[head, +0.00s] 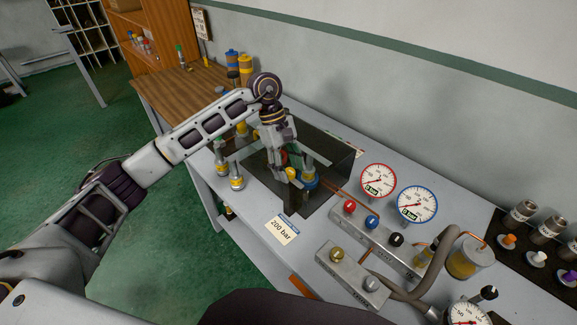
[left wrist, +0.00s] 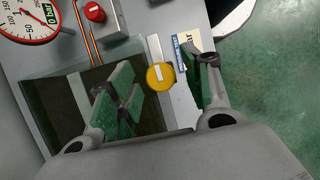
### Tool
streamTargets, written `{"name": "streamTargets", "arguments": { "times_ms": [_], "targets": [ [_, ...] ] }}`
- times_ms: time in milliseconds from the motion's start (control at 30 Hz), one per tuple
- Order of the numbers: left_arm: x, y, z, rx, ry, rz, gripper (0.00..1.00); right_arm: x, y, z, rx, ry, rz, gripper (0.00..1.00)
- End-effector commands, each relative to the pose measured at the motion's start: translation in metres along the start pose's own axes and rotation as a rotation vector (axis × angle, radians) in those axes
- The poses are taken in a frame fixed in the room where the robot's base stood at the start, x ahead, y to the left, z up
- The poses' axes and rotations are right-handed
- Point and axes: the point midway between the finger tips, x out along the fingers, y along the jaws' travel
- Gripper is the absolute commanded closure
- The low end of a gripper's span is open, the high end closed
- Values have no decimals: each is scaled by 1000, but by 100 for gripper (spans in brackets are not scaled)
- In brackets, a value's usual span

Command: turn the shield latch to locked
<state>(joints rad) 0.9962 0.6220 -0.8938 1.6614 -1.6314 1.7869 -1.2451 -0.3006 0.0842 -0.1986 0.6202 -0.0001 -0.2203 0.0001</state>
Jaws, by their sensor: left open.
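The dark see-through shield (head: 334,163) stands on the grey bench as a box; its dark wall also shows in the left wrist view (left wrist: 50,105). A round yellow knob with a short white mark, which looks like the shield latch (left wrist: 161,77), sits on a metal strip at the shield's edge. My left gripper (head: 287,172) points down at the shield. In the left wrist view its green-padded fingers (left wrist: 163,82) are open, one on each side of the knob in the picture. I cannot tell whether they touch it. In the head view the arm and fingers partly hide this spot.
A "200 bar" card (head: 284,230) lies in front of the shield. Right of it are a red gauge (head: 378,181), a blue gauge (head: 417,204) and a valve block with knobs (head: 372,236). Yellow-based fittings (head: 236,180) stand to the left. A wall (head: 430,90) runs behind the bench.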

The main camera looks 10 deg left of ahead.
Motion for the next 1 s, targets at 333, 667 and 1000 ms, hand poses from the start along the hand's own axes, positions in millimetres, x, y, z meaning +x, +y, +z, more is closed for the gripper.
{"name": "streamTargets", "arguments": {
  "times_ms": [333,667,1000],
  "targets": [
    [0,0,0,0,0,0,82,0,-7,-2,2,2,-7,100],
    [0,0,0,-6,0,3,96,1,-9,-2,2,3,-9,100],
    [0,0,-1,-77,1,34,96,13,-4,0,-1,2,-4,100]
  ]
}}
